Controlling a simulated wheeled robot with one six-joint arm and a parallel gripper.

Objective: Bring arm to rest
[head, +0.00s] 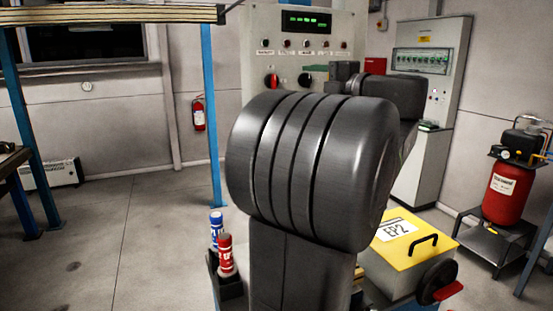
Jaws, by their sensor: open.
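My arm (310,170) fills the middle of the head view. Its thick dark grey ribbed joint stands on a dark upright link, and further dark links (395,92) show behind it at the upper right. The arm looks folded close to my body. I cannot make out my gripper or its fingers; the big joint may hide them.
A control cabinet (262,30) stands behind my arm, with a grey electrical cabinet (430,80) right of it. A yellow-topped box (412,240) marked EP2 and a red tank (506,195) are at right. Blue and red bottles (226,255) stand left of the arm. The left floor is clear.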

